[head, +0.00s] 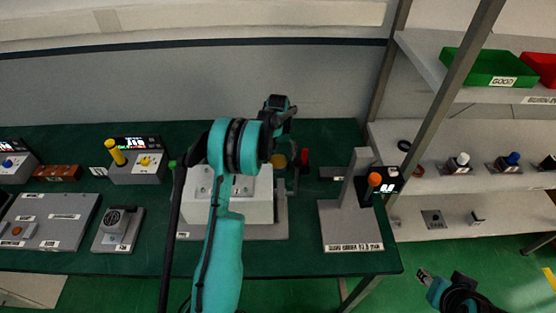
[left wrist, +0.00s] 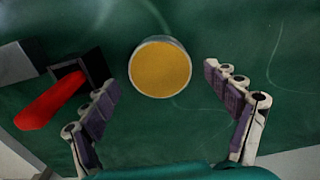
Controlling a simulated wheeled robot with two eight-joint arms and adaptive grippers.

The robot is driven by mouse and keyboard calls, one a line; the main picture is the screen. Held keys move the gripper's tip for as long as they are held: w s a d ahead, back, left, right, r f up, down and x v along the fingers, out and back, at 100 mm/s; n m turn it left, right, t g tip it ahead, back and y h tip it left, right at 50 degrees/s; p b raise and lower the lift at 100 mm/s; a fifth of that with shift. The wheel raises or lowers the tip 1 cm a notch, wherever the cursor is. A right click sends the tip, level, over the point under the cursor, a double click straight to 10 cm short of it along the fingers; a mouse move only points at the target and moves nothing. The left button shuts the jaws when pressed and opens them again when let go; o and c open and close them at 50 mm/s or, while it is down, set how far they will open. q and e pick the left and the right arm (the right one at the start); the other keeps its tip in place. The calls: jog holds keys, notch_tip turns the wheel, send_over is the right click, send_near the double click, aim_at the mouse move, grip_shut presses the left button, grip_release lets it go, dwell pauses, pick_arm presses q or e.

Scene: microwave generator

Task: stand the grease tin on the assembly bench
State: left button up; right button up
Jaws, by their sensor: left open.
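The grease tin appears to be the round tin with a yellow top (left wrist: 160,68) in the left wrist view. It stands on the green bench top (left wrist: 215,135). My left gripper (left wrist: 160,80) is open, with one finger towards each side of the tin; the tin is slightly beyond the fingertips and nothing is held. In the head view the yellow top (head: 279,160) shows partly behind my left arm. The assembly bench (head: 140,262) has a green top. My right gripper (head: 425,275) is low at the right, away from the bench; its jaws are unclear.
A red-handled item (left wrist: 52,101) lies close to the left finger. A white block fixture (head: 258,208) is behind my left arm. A grey stand (head: 350,225) is at the bench's right. Shelves (head: 510,190) with bins and knobs stand further right.

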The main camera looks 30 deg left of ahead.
aim_at(278, 161)
pick_arm(q)
jog(key=s+d+r+m+t+p, duration=0.1)
jog(key=s+d+r, duration=0.15)
jog(key=r, duration=0.65)
jog(key=s+d+r+p, duration=0.15)
jog(key=d+r, duration=0.25)
jog(key=r, duration=0.5)
jog(key=s+d+r+m+t+b, duration=0.1)
jog(key=s+d+r+m+t, duration=0.1)
jog(key=s+d+r, duration=0.45)
jog(key=s+d+f+m+t, duration=0.1)
jog(key=s+d, duration=0.3)
jog(key=s, duration=0.5)
jog(key=s+d+f+m+t, duration=0.2)
jog(key=s+d+f+t, duration=0.1)
jog(key=s, duration=0.6)
jog(key=shift+s+d+f, duration=0.15)
jog(key=shift+s+d, duration=0.05)
jog(key=shift+d, duration=0.55)
